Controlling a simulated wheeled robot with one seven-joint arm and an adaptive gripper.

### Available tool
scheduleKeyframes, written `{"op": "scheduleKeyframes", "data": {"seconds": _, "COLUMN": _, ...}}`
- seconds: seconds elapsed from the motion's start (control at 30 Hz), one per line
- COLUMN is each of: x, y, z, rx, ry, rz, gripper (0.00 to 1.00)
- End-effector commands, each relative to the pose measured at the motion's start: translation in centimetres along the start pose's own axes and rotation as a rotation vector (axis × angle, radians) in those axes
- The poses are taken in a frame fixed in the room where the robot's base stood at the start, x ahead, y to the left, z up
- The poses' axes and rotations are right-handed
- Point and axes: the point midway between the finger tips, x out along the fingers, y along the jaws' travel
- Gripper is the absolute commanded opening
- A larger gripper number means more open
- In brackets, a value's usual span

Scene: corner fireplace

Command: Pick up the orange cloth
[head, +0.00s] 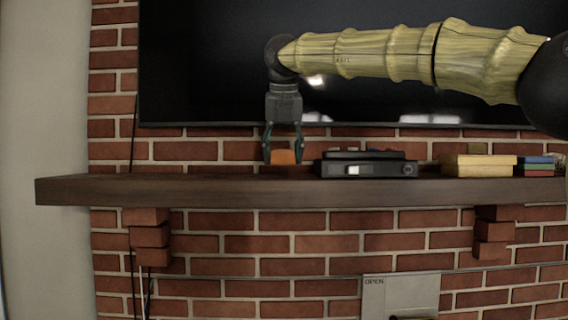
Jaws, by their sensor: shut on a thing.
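The orange cloth (284,157) shows as a small orange block-like shape just above the dark wooden mantel shelf (200,190). My gripper (283,156) points down over the shelf, with one finger on each side of the cloth. It is shut on the cloth. I cannot tell whether the cloth's underside still touches the shelf. My arm reaches in from the upper right.
A black device (366,166) sits on the shelf just right of the gripper. Farther right are a yellow box (478,166) and stacked coloured items (535,166). A dark screen (210,70) hangs behind my arm. The shelf's left part is clear.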

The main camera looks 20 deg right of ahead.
Motion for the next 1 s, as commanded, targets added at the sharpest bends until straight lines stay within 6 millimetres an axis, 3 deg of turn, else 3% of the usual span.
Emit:
{"op": "scheduleKeyframes", "data": {"seconds": 0.07, "x": -0.5, "y": 0.0, "z": 0.2, "rx": 0.002, "ry": -0.001, "rz": 0.001, "gripper": 0.36}}
{"op": "scheduleKeyframes", "data": {"seconds": 0.37, "x": -2.0, "y": 1.0, "z": -2.9, "rx": -0.001, "ry": -0.001, "rz": 0.001, "gripper": 0.36}}
{"op": "scheduleKeyframes", "data": {"seconds": 0.8, "x": -6.0, "y": 3.4, "z": -10.3, "rx": -0.001, "ry": -0.002, "rz": 0.0, "gripper": 0.36}}
{"op": "scheduleKeyframes", "data": {"seconds": 1.0, "x": -7.3, "y": 4.1, "z": -12.5, "rx": 0.0, "ry": 0.0, "rz": -0.001, "gripper": 0.36}}
